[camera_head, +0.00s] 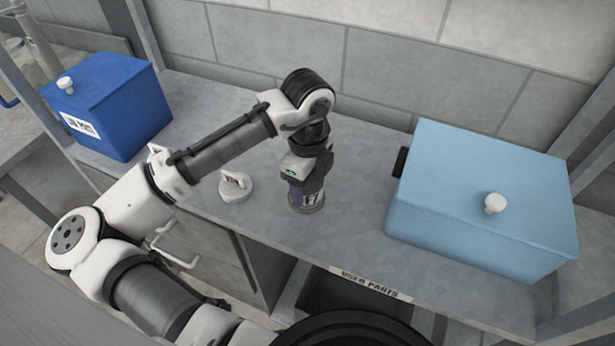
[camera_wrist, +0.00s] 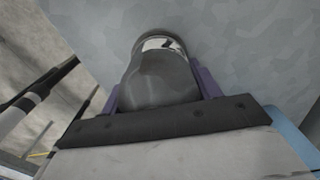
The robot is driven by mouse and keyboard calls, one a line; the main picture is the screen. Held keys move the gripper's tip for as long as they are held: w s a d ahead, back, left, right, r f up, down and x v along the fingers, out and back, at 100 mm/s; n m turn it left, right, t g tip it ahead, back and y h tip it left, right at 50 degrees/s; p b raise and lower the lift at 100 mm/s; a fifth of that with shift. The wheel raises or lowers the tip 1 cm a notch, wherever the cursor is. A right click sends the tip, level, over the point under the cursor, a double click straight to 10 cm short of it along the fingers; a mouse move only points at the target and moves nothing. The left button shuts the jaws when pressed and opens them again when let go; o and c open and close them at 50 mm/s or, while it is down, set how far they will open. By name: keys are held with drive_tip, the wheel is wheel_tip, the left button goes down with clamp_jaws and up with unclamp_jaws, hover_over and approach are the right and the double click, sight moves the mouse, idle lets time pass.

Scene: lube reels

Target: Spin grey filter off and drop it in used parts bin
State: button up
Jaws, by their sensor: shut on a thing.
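The grey filter (camera_head: 310,207) stands upright on the grey bench, with a pale label on its side; it also shows in the wrist view (camera_wrist: 160,78). My gripper (camera_head: 304,192) points down over it, its purple fingers shut on either side of the filter. Its fingers also show around the filter in the wrist view (camera_wrist: 160,95). The filter's upper part is hidden in the head view, and I cannot see what its base is joined to. The used parts bin (camera_head: 335,291) is a dark opening below the bench front, under a "USED PARTS" label (camera_head: 370,284).
A white round part with a raised tag (camera_head: 235,188) sits on the bench left of the filter. A light blue box with a white knob (camera_head: 470,235) stands at right, and a dark blue box (camera_head: 115,110) at left. The bench behind the filter is clear.

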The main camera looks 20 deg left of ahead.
drive_tip(key=shift+f+n, duration=0.1)
drive_tip(key=shift+n, duration=0.6)
drive_tip(key=n+p, duration=0.1)
drive_tip(key=n, duration=0.2)
drive_tip(key=shift+d+n+p, duration=0.1)
drive_tip(key=shift+n+p, duration=0.2)
drive_tip(key=shift+n, duration=0.1)
drive_tip(key=shift+f+n, duration=0.1)
drive_tip(key=shift+n, duration=0.5)
drive_tip(key=n+p, duration=0.1)
drive_tip(key=n, duration=0.1)
drive_tip(key=shift+n, duration=0.3)
drive_tip(key=shift+n+p, duration=0.35)
drive_tip(key=shift+n, duration=0.95)
